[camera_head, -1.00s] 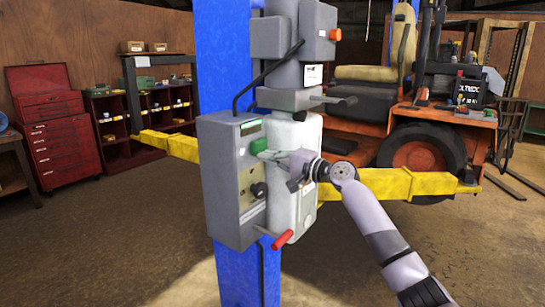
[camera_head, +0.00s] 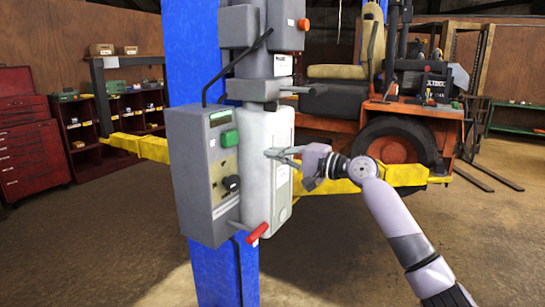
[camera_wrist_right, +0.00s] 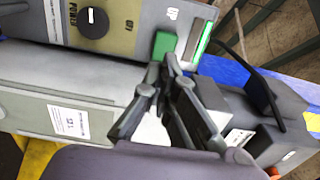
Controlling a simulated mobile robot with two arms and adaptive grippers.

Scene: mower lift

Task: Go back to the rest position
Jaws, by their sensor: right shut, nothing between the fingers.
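My right gripper (camera_head: 283,154) comes in from the right in the head view. It is shut and empty, in front of the white tank of the lift's power unit (camera_head: 264,140). The grey control box (camera_head: 198,190) stands to its left on the blue post (camera_head: 190,60), with a green button (camera_head: 229,139) and a black knob (camera_head: 232,184). In the right wrist view the shut fingers (camera_wrist_right: 166,68) appear close to the green button (camera_wrist_right: 163,46) in the picture. In the head view they are apart from it. My left gripper is not in view.
Yellow lift arms reach out left (camera_head: 140,146) and right (camera_head: 408,174) of the post. A lever with a red grip (camera_head: 257,233) sticks out below the tank. An orange vehicle (camera_head: 400,125) stands behind. A red tool chest (camera_head: 30,140) is at left. The front floor is open.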

